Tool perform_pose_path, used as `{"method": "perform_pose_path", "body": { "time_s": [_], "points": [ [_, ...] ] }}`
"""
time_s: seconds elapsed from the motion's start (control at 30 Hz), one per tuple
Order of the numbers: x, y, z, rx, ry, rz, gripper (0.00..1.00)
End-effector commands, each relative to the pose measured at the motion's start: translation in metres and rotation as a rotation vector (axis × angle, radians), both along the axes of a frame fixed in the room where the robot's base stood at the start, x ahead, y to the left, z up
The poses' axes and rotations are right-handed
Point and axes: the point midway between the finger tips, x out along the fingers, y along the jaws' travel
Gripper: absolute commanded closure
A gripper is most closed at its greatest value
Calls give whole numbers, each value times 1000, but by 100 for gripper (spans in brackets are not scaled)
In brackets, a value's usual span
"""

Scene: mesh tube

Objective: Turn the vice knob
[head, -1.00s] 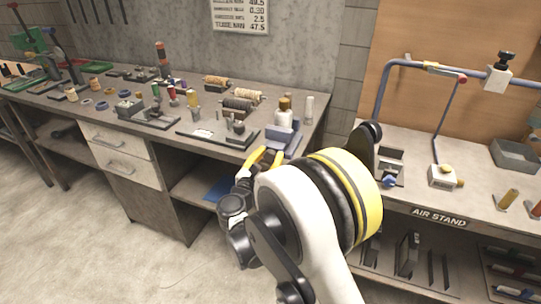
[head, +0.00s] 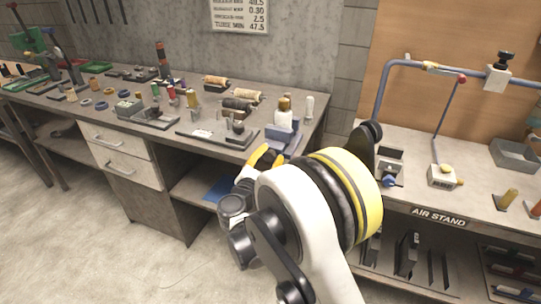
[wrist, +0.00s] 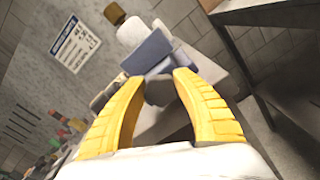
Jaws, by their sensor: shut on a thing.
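The vice is a blue-grey block at the front right corner of the left workbench in the head view (head: 279,133). In the wrist view its blue body (wrist: 148,52) stands just beyond my fingertips. The vice knob (wrist: 158,91) is a dark grey piece on the vice's near side. My gripper (wrist: 160,83) has its yellow fingers on either side of the knob, shut on it. In the head view my gripper (head: 266,157) is at the bench's front edge, and my own arm hides part of it and the knob.
A white bottle with a brown cap (head: 284,106) stands right behind the vice. The left workbench (head: 222,154) holds several spools and small tools. A second bench marked AIR STAND (head: 438,216) stands to the right, with a blue pipe frame (head: 383,85).

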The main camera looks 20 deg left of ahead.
Motion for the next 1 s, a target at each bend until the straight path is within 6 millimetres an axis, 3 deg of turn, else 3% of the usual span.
{"method": "perform_pose_path", "body": {
  "time_s": [0.7,0.73,0.8,1.0],
  "points": [
    [0,0,0,98,-8,0,95],
    [0,0,0,98,-8,0,62],
    [0,0,0,98,-8,0,42],
    [0,0,0,98,-8,0,42]
  ]
}}
